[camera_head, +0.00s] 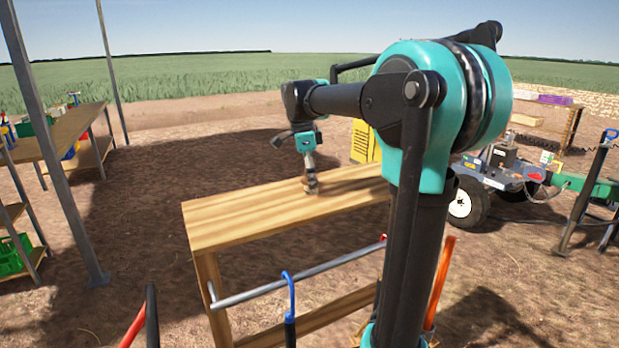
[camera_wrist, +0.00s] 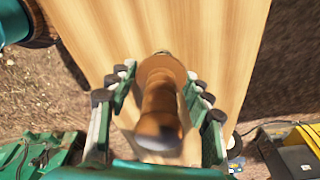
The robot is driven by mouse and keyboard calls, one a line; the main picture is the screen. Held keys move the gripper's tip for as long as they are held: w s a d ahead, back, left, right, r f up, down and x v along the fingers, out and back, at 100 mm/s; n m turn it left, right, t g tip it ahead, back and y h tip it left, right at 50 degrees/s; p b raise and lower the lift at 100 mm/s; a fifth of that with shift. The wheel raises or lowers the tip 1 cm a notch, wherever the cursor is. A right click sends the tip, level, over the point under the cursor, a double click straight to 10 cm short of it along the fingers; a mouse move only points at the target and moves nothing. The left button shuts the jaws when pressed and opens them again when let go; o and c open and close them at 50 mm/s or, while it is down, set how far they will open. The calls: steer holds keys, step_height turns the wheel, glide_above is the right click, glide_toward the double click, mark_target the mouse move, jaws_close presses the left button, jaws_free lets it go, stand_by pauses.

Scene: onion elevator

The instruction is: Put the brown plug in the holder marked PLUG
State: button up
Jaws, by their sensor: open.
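The brown plug (camera_wrist: 160,108) stands on the wooden table, seen from above in the wrist view. It has a rounded top and a wider part beyond it. My gripper (camera_wrist: 158,82) is open, with green and grey fingers on either side of the plug and small gaps showing between them. In the head view, my gripper (camera_head: 309,168) points down over the middle of the table, and the fingers largely cover the plug there. I cannot make out a holder marked PLUG in either view.
The wooden table (camera_head: 225,225) is otherwise mostly bare. A workbench (camera_head: 65,130) with small coloured items and green bins (camera_head: 12,255) stands at the left. A yellow slatted object (camera_head: 362,140) is behind the table. A wheeled trailer (camera_head: 500,175) is at the right.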

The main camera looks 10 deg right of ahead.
steer(key=shift+c, duration=0.4)
jaws_close()
steer(key=shift+r, duration=0.15)
step_height(320, 180, up, 20)
stand_by(0.5)
